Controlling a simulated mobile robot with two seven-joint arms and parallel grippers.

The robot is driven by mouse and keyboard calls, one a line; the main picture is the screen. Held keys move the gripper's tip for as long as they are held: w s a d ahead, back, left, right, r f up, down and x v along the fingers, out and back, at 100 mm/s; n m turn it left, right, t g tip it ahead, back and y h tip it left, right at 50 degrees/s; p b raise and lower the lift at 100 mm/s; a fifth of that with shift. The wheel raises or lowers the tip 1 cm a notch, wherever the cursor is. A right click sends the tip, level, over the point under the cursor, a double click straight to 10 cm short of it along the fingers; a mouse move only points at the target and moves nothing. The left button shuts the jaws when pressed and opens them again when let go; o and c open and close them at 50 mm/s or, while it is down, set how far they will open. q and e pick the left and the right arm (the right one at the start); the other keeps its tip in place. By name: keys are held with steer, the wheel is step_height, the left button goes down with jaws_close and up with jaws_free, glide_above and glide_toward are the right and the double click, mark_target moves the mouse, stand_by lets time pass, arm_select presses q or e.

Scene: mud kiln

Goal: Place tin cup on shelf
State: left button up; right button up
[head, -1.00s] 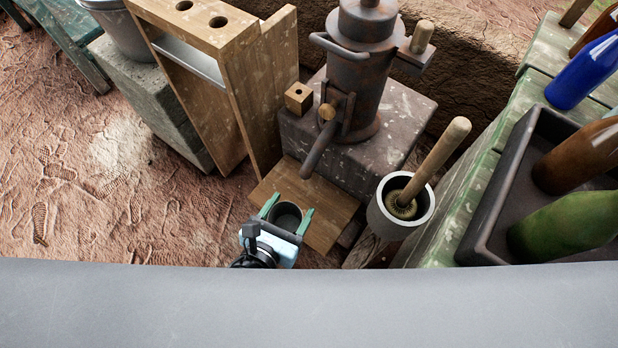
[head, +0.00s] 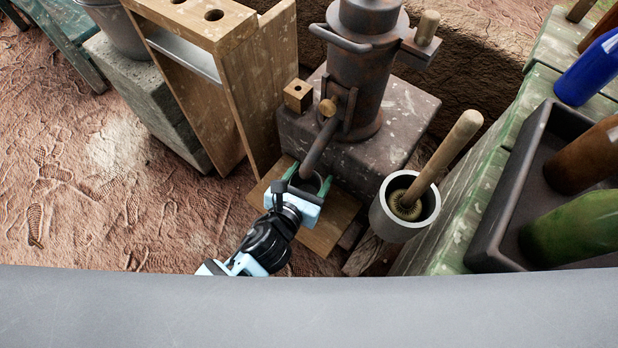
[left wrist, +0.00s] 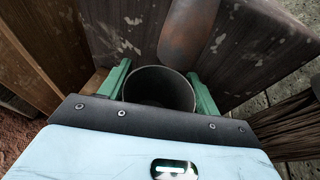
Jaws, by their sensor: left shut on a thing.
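The tin cup (left wrist: 160,88) is a dark grey, open-topped cup, seen from above in the left wrist view. My left gripper (head: 305,180) has its two green fingers shut on it, one on each side. In the head view the cup (head: 308,184) is partly hidden by the spout and the gripper. It is right below or beside the spout (head: 318,150) of the rusty metal urn (head: 360,75). A wooden board (head: 335,222) lies under the cup; I cannot tell whether they touch. My right gripper is not in view.
A wooden rack (head: 240,95) with round holes stands left of the urn's stone block (head: 410,108). A dark tray (head: 488,225) with bottles lies on the green bench.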

arm_select(q)
steer(key=shift+f, duration=0.4)
steer(key=shift+f, duration=0.15)
steer(key=o, duration=1.1)
steer(key=shift+c, duration=0.2)
steer(key=shift+s+r, duration=0.1)
steer(key=shift+r, duration=0.15)
steer(key=p+v, duration=0.2)
steer(key=v, duration=0.9)
steer(key=shift+s+a, duration=0.15)
steer(key=shift+s, duration=0.2)
